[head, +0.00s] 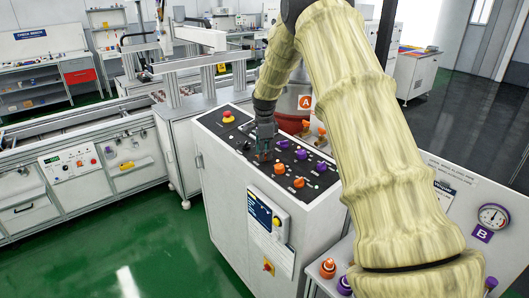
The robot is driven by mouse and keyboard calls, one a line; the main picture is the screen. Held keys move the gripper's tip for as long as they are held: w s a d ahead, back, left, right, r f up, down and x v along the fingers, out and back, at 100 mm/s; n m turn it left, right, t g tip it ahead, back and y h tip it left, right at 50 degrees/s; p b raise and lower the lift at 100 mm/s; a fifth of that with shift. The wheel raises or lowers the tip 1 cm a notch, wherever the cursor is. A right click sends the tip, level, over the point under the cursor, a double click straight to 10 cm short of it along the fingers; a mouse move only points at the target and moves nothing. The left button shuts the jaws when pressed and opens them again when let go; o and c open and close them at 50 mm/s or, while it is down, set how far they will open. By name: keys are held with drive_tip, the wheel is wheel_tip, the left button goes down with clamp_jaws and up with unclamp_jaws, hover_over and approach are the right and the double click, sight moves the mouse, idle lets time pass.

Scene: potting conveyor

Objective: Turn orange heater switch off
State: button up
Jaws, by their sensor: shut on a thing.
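The control panel (236,134) is the dark sloped top of a white cabinet in the head view. Two orange switches, one near the middle (279,168) and one nearer the front edge (298,182), show on it. A row of purple switches (301,154) lies behind and to the right. My gripper (264,157) reaches down to the panel, in line with the orange row and left of the visible two. It is shut on a switch there, mostly hidden by the fingers, so its colour and angle are unclear. The panel labels are too small to read.
A red and yellow emergency button (228,116) sits at the panel's far left corner. A red pot-like vessel (291,122) with an orange A sign stands behind the panel. A gauge board (492,217) is at the right. Green floor (150,255) is clear at the front left.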

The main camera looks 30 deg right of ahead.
drive_tip(key=n, duration=0.6)
drive_tip(key=shift+w+g, duration=0.3)
drive_tip(key=shift+g, duration=0.1)
drive_tip(key=shift+w+n+g, duration=0.15)
drive_tip(key=shift+n+g, duration=0.15)
drive_tip(key=shift+n, duration=2)
drive_tip(key=o, duration=1)
drive_tip(key=r, duration=1.2)
drive_tip(key=shift+w+a, duration=0.3)
drive_tip(key=shift+w, duration=0.1)
